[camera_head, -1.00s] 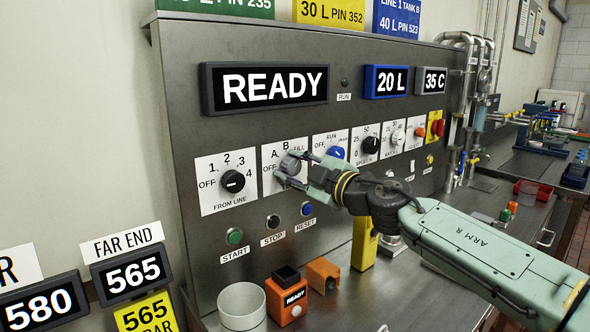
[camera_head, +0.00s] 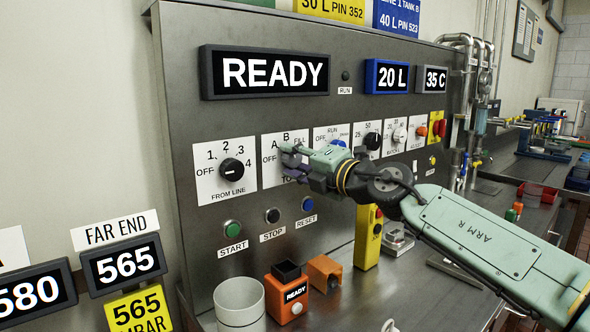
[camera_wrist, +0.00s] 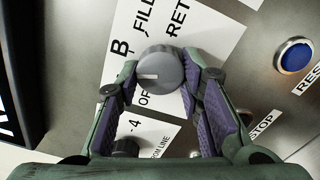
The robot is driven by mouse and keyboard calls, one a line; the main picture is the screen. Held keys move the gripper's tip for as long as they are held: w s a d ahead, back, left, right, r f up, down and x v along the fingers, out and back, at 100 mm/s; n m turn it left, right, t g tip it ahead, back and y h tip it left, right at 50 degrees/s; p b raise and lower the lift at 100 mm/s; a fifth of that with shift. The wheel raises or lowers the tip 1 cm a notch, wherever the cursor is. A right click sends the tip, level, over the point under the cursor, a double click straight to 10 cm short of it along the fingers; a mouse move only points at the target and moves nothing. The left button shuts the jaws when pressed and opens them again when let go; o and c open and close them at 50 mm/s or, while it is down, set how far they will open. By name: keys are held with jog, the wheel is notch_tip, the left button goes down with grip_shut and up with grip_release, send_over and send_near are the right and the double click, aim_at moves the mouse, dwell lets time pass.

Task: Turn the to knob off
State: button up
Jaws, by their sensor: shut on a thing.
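The TO knob (camera_wrist: 160,70) is a grey round knob on a white plate (camera_head: 270,178) marked OFF, A, B, FILL and RET. My gripper (camera_wrist: 161,68) is shut on it, with one purple-padded finger on each side in the wrist view. The knob's white line points left in that view, to the side near B and the left finger. The A mark is hidden there, so I cannot tell the exact setting. In the head view my gripper (camera_head: 292,160) covers most of the knob.
The FROM LINE knob (camera_head: 232,172) is just left on the panel, and a blue RUN knob (camera_head: 338,143) is to the right. START (camera_head: 232,229), STOP (camera_head: 272,215) and RESET (camera_head: 307,203) buttons sit below. A white cup (camera_head: 239,305) and orange boxes stand on the bench.

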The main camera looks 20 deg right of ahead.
jog(key=n+b, duration=0.1)
jog(key=n, duration=0.1)
jog(key=n+b, duration=0.1)
jog(key=shift+f+n+b, duration=0.2)
jog(key=shift+n+b, duration=0.15)
jog(key=shift+n, duration=0.05)
jog(key=n+b, duration=0.2)
jog(key=n, duration=0.1)
jog(key=shift+d+n+b, duration=0.1)
jog(key=shift+n+b, duration=0.2)
jog(key=shift+b, duration=0.1)
jog(key=n+b, duration=0.2)
jog(key=n, duration=0.2)
jog(key=shift+d+b, duration=0.1)
jog(key=shift+b, duration=0.3)
jog(key=shift+r+n+b, duration=0.1)
jog(key=shift+n+b, duration=0.4)
jog(key=shift+n, duration=0.6)
jog(key=o, duration=1.2)
jog(key=shift+c, duration=0.2)
jog(key=v, duration=1.2)
